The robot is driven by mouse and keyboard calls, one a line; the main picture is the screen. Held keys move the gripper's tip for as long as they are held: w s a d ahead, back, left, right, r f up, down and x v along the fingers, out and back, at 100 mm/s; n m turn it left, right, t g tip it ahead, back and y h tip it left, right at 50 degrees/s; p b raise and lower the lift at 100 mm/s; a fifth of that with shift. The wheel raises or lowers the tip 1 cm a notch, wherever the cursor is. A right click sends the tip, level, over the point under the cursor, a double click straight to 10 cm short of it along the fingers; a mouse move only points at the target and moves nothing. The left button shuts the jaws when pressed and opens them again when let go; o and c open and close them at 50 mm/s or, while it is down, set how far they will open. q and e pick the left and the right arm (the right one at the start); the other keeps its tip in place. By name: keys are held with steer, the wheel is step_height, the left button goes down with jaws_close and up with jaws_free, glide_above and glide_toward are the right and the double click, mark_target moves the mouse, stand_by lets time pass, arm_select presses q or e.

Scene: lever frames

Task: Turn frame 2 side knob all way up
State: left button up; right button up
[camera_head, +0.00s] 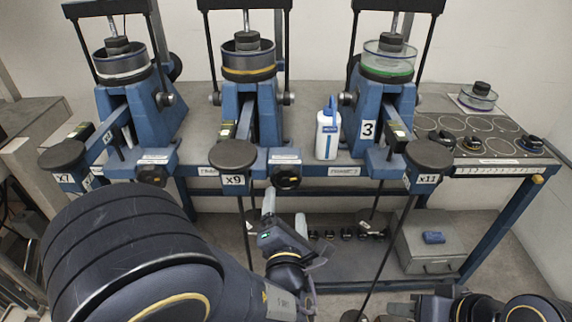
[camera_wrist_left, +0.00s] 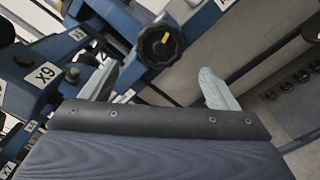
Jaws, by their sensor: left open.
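Frame 2 (camera_head: 232,105) is the middle blue lever frame, with an x9 label at its lever end. Its black side knob (camera_head: 287,177) sits on a blue block right of the round lever pad (camera_head: 233,154). In the left wrist view, the knob (camera_wrist_left: 160,45) shows its face with a yellow mark, ahead of the fingers. My left gripper (camera_head: 284,212) is open and empty, below the knob and apart from it; its two pale fingers show in the wrist view (camera_wrist_left: 158,86). My right arm's end (camera_head: 440,303) is at the lower right, with its fingers not clear.
Similar frames stand left (camera_head: 140,115) and right, the right one marked 3 (camera_head: 370,110). A white bottle (camera_head: 328,135) stands on the bench between the middle and right frames. Thin rods hang below the levers. A grey box (camera_head: 425,255) is on the lower shelf.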

mark_target(286, 181)
arm_select(q)
steer(key=w+b, duration=0.1)
steer(key=w, duration=0.8)
steer(key=shift+w, duration=0.5)
steer(key=shift+c, duration=0.5)
steer(key=shift+f, duration=0.1)
steer(key=c, duration=1.1)
steer(key=o, duration=0.9)
steer(key=shift+m, duration=0.3)
steer(key=o, duration=0.3)
steer(key=shift+w, duration=0.15)
steer(key=shift+s, duration=0.2)
